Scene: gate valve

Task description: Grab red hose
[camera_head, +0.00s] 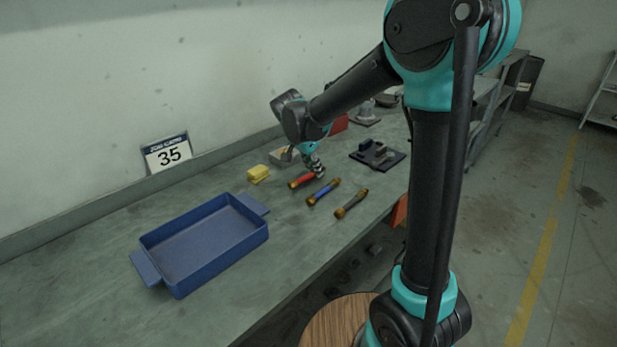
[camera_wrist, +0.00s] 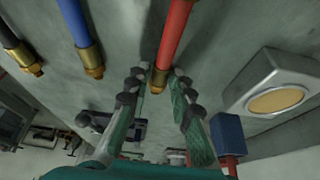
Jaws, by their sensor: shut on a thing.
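The red hose (camera_head: 302,181) has brass ends and lies on the bench beside a blue hose (camera_head: 323,192) and a black hose (camera_head: 351,204). My gripper (camera_head: 317,170) is at the right end of the red hose, shut on it. In the wrist view, the red hose (camera_wrist: 175,35) runs down to its brass end (camera_wrist: 159,80), which sits between the fingertips of my gripper (camera_wrist: 158,82). The blue hose (camera_wrist: 78,28) and the black hose (camera_wrist: 18,48) lie to the left there, apart from the fingers.
A blue tray (camera_head: 205,240) stands on the bench at the front left. A black fixture (camera_head: 377,155) is at the right. A grey block with a round tan face (camera_wrist: 275,98) is close right of my fingers.

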